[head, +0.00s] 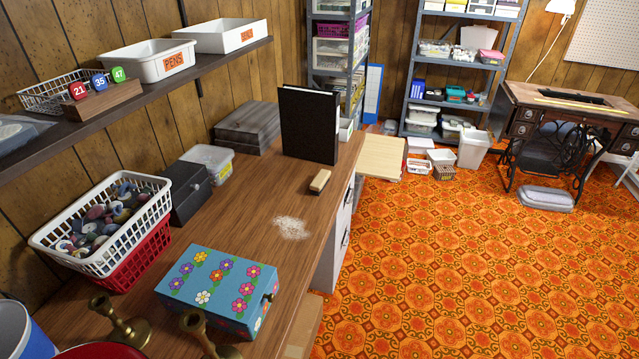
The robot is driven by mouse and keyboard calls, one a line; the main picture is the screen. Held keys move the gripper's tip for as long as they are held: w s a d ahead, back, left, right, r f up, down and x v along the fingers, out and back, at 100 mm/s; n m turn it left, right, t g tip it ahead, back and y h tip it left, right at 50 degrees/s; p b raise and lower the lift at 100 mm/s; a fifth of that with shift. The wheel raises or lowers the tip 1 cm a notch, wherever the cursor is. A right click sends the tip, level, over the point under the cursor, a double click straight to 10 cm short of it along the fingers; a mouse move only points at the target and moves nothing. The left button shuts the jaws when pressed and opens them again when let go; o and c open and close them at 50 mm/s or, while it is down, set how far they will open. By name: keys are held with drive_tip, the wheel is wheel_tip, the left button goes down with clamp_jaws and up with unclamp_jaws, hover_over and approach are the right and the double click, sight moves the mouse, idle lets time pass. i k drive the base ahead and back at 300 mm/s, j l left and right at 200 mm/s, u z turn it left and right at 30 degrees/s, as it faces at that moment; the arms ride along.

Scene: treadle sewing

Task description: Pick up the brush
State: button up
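The brush (320,181) is a small block with a light wooden top and a darker edge. It lies on the brown wooden desk (268,195), near the desk's right edge. It is just in front of an upright black binder (309,124), with a small gap of desk showing between them. A patch of pale crumbs or dust (291,228) lies on the desk nearer to me than the brush. My gripper is not in view.
A blue flowered box (217,287), brass candlesticks (120,325) and a white basket of spools (105,225) stand nearer on the desk. A dark small box (184,190) is left. A shelf (140,75) overhangs the left side. The orange patterned floor (450,260) on the right is open.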

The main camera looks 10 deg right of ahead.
sight(321, 181)
drive_tip(key=u, duration=0.25)
drive_tip(key=i+l+u, duration=0.2)
drive_tip(key=u, duration=0.15)
drive_tip(key=i+l+u, duration=0.15)
drive_tip(key=l+u, duration=0.25)
drive_tip(key=i+l, duration=0.15)
drive_tip(key=l, duration=0.2)
drive_tip(key=i+l+u, duration=0.1)
drive_tip(key=l, duration=0.25)
drive_tip(key=i+l, duration=0.2)
drive_tip(key=l, duration=0.2)
drive_tip(key=i+l+u, duration=0.1)
drive_tip(key=l, duration=0.25)
drive_tip(key=i+l+u, duration=0.1)
drive_tip(key=l, duration=0.3)
drive_tip(key=i+l, duration=0.2)
drive_tip(key=l, duration=0.2)
